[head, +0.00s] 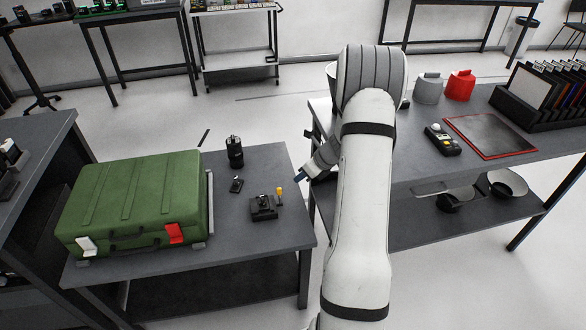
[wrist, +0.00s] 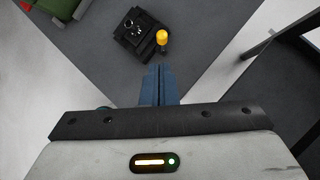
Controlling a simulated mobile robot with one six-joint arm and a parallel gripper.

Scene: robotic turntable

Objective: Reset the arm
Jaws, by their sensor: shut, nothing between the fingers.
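My arm reaches up through the middle of the head view and bends over. My gripper (head: 300,176) shows to the left of the arm, near the right edge of the left table. In the wrist view my gripper (wrist: 158,70) has its blue fingers together, with nothing between them. A black device with a yellow-topped lever (head: 263,206) stands on the left table, apart from the fingers. It also shows in the wrist view just beyond the fingertips.
The left table (head: 230,239) also holds a green case (head: 135,200), a black cylinder (head: 235,152) and a small black item (head: 237,184). The right table (head: 415,140) holds grey and red containers, a handheld device, a red-edged plate and a rack. Floor shows between the tables.

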